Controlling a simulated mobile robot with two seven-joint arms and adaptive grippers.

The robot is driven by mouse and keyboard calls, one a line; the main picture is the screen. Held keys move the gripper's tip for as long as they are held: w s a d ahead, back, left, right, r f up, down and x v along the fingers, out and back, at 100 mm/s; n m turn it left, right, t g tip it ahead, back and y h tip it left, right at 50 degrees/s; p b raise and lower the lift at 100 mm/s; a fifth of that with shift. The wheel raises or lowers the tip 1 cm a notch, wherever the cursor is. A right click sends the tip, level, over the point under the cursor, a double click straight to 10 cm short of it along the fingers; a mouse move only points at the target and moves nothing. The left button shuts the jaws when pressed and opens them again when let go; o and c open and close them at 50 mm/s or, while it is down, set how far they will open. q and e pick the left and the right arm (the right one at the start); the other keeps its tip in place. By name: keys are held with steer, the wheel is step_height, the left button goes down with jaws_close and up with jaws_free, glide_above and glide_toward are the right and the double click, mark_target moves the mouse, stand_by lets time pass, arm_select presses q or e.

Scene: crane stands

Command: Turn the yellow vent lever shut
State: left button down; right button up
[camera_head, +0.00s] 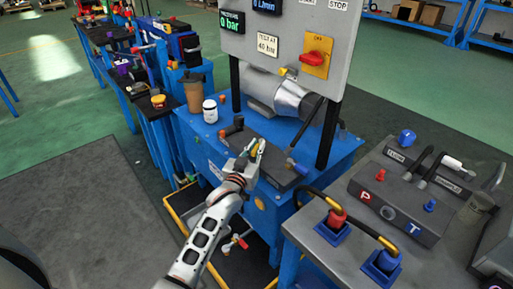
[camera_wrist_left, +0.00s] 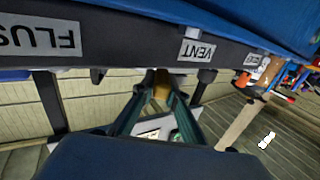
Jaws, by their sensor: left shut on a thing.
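The yellow vent lever (camera_wrist_left: 161,84) shows in the left wrist view as a small yellow-tan piece between my fingertips, below the dark manifold edge with the VENT label (camera_wrist_left: 197,50). My left gripper (camera_head: 253,150) is at the front of the blue stand, and its fingers are closed on the lever. In the left wrist view the two fingers (camera_wrist_left: 160,95) converge on it from both sides. Most of the lever is hidden by the fingers, so its exact angle cannot be told. My right gripper is not in view.
The blue stand (camera_head: 335,161) carries a grey panel with a red knob (camera_head: 315,58), a silver motor (camera_head: 290,97), a white jar (camera_head: 210,110) and a brown cup (camera_head: 194,92). A grey bench (camera_head: 430,265) with hose couplings stands at the right. Grey floor is open at the left.

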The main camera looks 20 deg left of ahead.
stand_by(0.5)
arm_select(q)
steer(key=c, duration=2)
jaws_free()
steer(key=shift+s, duration=0.1)
steer(key=s, duration=1.2)
steer(key=shift+d, duration=0.4)
steer(key=shift+w, duration=0.1)
steer(key=shift+c, duration=0.4)
